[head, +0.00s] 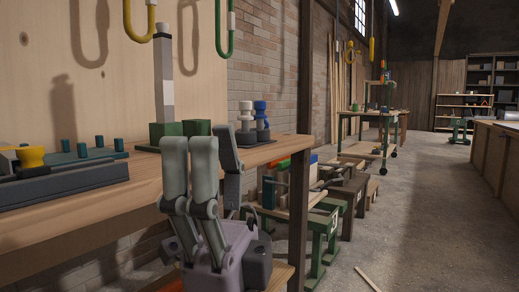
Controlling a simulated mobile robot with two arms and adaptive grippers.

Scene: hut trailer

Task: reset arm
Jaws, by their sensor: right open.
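My right gripper (208,140) shows in the head view left of centre, its grey fingers pointing up and its body low in the picture. It is open, and I see nothing between its fingers. It appears in front of the right part of the wooden workbench (70,206), hiding part of the bench's front edge. I cannot tell the exact gap between the gripper and the bench. My left gripper is not in view.
Green-legged stools (325,222) stand beyond. The concrete floor (425,215) at right is mostly clear.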

